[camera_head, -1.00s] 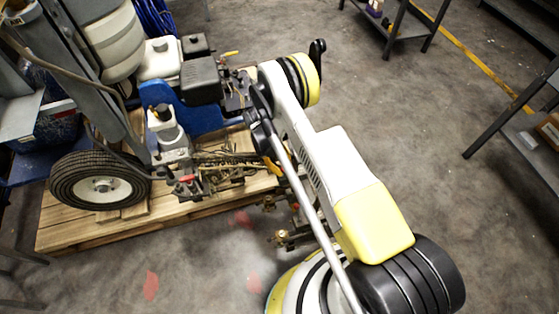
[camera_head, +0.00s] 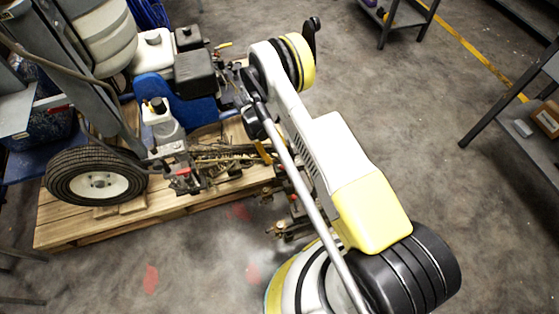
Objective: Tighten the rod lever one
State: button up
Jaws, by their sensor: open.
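The line striper stands on a wooden pallet (camera_head: 60,233) at the left, with its engine and pump parts (camera_head: 165,125) showing. A long grey rod (camera_head: 300,190) runs from a black clamp-like part (camera_head: 256,122) down to the bottom edge, beside my white and yellow arm. I cannot tell for sure whether this rod is the rod lever. Small brass and dark fittings (camera_head: 290,230) show between the pallet and my arm, partly hidden by it. My arm reaches up from the lower right over the striper's right side. I cannot make out my gripper's fingers.
A black tyre with a white hub (camera_head: 97,185) stands on the pallet's left. A dark metal shelf (camera_head: 497,105) with a small box stands at the right, another rack (camera_head: 405,20) at the top. The concrete floor (camera_head: 400,130) between is clear.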

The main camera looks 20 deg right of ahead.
jog(key=v, duration=0.8)
jog(key=shift+r, duration=0.3)
notch_tip(320, 180, up, 27)
jog(key=s+d+t+y, duration=0.2)
jog(key=s+t, duration=0.1)
jog(key=t, duration=0.2)
jog(key=s+r+t, duration=0.3)
jog(key=s+r, duration=0.2)
jog(key=s, duration=0.4)
jog(key=s+d+r+m+t+y, duration=0.1)
jog(key=s+r+t, duration=0.2)
jog(key=s, duration=0.6)
notch_tip(320, 180, up, 2)
jog(key=shift+r+t, duration=0.1)
jog(key=shift+t, duration=0.2)
jog(key=shift+w, duration=0.15)
